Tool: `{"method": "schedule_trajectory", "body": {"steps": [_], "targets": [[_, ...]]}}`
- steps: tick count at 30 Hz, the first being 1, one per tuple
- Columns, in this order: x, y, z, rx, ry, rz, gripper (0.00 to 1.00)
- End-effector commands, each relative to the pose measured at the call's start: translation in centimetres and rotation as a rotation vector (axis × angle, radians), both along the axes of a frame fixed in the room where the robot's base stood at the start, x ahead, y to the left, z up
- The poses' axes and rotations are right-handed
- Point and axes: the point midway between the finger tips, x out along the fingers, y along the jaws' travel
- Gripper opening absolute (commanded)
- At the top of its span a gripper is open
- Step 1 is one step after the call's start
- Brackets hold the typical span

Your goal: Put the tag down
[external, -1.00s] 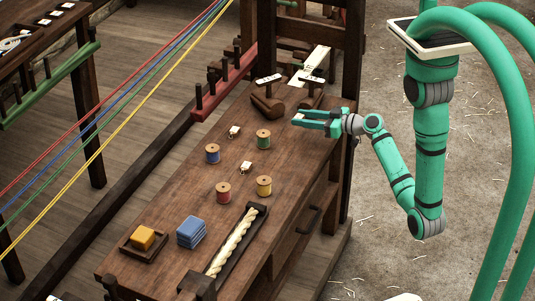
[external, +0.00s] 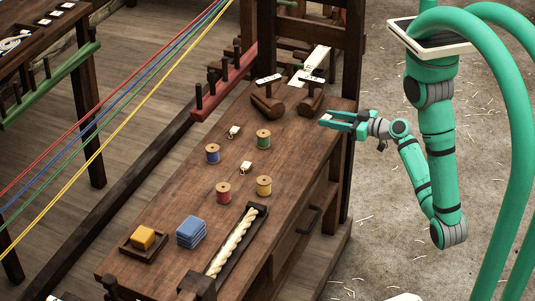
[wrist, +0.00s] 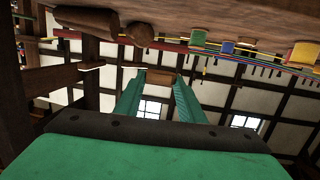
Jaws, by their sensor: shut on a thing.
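My gripper (external: 326,119) is shut on a small pale tag (external: 324,117) and holds it over the right edge of the workbench (external: 170,205), near its far end. In the wrist view the tag (wrist: 160,76) shows as a small brownish piece between the tips of my two green fingers (wrist: 158,84). It looks apart from the bench top, which crosses the upper part of that view.
Blue (external: 212,154), green (external: 263,139), red (external: 223,193) and yellow (external: 264,186) spools stand on the bench. Wooden mallets (external: 268,106) lie behind. A rope tray (external: 238,240), blue block stack (external: 190,232) and tray with a yellow block (external: 142,237) are in front.

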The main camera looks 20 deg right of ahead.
Motion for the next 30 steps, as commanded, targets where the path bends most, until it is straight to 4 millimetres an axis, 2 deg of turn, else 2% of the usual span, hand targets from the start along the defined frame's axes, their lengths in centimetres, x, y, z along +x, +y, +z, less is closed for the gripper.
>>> {"method": "schedule_trajectory", "body": {"steps": [3, 9, 12, 15, 21, 30], "targets": [[2.4, -3.9, -3.3, -0.001, 0.006, -0.103, 0.15], [5.9, -11.3, -8.1, -0.001, 0.004, -0.289, 0.15], [7.1, -14.3, -10.2, -0.003, 0.004, -0.366, 0.15], [8.0, -16.4, -11.8, -0.002, 0.003, -0.425, 0.15], [9.1, -18.5, -14.4, -0.002, 0.003, -0.502, 0.15], [10.3, -19.4, -17.6, -0.003, 0.001, -0.571, 0.15]]}}
